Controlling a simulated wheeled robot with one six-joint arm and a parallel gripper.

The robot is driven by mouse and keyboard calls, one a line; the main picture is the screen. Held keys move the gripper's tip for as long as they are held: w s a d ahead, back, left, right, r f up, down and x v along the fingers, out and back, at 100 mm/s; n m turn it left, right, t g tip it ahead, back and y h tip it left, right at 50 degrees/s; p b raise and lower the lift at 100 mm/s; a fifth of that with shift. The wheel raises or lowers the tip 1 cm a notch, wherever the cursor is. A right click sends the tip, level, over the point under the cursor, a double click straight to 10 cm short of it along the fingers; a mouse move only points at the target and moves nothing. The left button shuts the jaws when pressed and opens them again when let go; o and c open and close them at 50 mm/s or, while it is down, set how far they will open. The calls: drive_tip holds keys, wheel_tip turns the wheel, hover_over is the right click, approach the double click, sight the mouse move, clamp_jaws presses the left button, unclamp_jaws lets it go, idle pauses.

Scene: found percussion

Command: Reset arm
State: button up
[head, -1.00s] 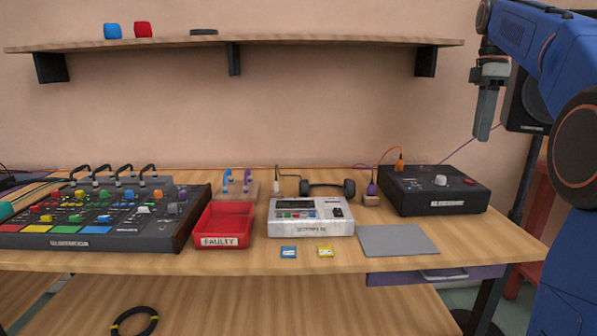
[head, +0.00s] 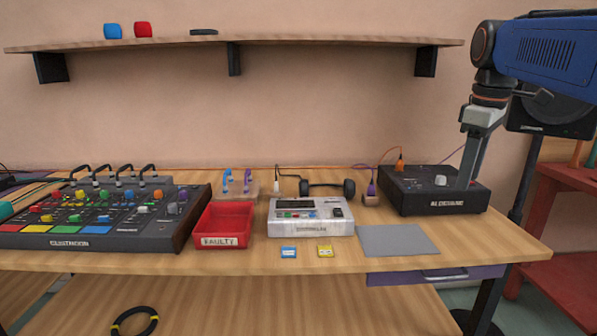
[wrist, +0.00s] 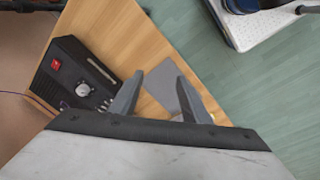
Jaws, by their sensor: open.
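My gripper (head: 466,186) hangs from my blue arm at the right of the head view, fingers pointing down. In that view it overlaps the right part of the black box with a white knob (head: 425,193). In the wrist view my gripper (wrist: 150,90) has its two grey fingers apart with nothing between them. The black box (wrist: 70,78) lies to the left of the fingers there, and the grey mat (wrist: 172,88) shows between and behind them.
The table (head: 330,255) holds a mixer (head: 95,222), a red bin labelled FAULTY (head: 224,226), a white sampler (head: 311,217), headphones (head: 328,188), a blue cartridge (head: 288,252) and a yellow cartridge (head: 325,251). A grey mat (head: 397,240) lies bare at right front. A shelf (head: 300,43) runs above.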

drive_tip(key=s+a+f+m+t, duration=0.1)
drive_tip(key=s+a+f+m, duration=0.3)
drive_tip(key=s+f, duration=0.6)
drive_tip(key=s+a+f+m+t, duration=0.2)
drive_tip(key=s+a+f+m, duration=0.2)
drive_tip(key=s+f, duration=0.7)
wheel_tip(320, 180, down, 5)
drive_tip(key=shift+f, duration=0.15)
